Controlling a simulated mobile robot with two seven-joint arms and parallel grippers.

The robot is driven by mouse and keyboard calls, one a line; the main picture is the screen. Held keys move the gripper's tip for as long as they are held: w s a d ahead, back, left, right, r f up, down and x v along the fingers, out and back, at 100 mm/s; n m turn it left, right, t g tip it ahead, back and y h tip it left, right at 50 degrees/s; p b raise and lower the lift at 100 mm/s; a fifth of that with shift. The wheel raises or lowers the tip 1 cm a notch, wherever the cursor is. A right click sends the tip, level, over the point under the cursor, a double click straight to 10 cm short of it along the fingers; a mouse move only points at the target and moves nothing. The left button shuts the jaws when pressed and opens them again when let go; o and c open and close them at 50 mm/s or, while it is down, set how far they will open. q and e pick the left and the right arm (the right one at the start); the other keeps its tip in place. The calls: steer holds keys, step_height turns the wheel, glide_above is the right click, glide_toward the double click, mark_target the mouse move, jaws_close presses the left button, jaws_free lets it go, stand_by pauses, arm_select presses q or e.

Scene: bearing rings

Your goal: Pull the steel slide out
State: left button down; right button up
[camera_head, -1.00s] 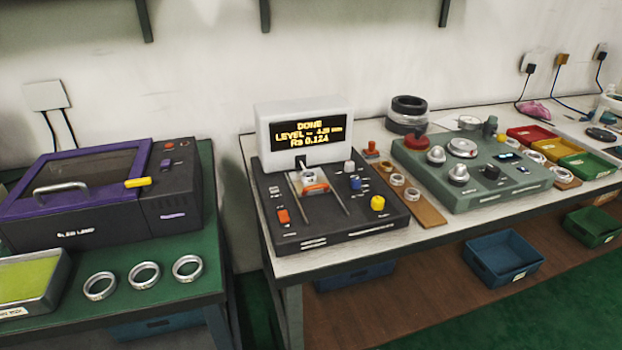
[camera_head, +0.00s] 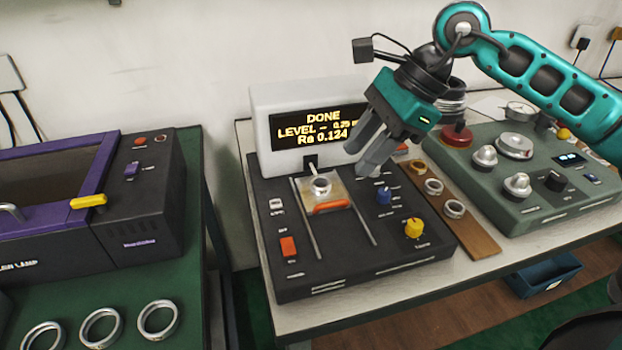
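The steel slide (camera_head: 338,190) is a small plate between two thin rails on the dark measuring device (camera_head: 300,262). An orange handle (camera_head: 332,206) runs along its front edge, and a metal ring (camera_head: 320,186) sits on it. A thin probe comes down from the white display housing behind, close to the ring. The display (camera_head: 314,129) reads DONE, LEVEL and Ra 0.124. My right gripper (camera_head: 368,163) points down above the device, behind and right of the slide, apart from the handle. Its two fingers are spread with nothing seen between them. My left gripper is not in view.
Blue (camera_head: 384,196) and yellow (camera_head: 414,229) knobs stand right of the slide. A brown board (camera_head: 462,222) with rings and a green device (camera_head: 540,165) lie further right. A purple-lidded machine (camera_head: 90,195) and several rings are on the left bench. A gap separates the benches.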

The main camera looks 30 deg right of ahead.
mark_target(329, 203)
steer(key=shift+h, duration=0.7)
steer(key=x, duration=0.4)
steer(key=d+x, duration=0.1)
steer(key=x, duration=0.6)
steer(key=shift+w+d+f+b, duration=0.25)
steer(key=shift+w+f+b, duration=0.1)
steer(key=shift+w+f, duration=0.15)
steer(key=shift+c, duration=0.4)
jaws_close()
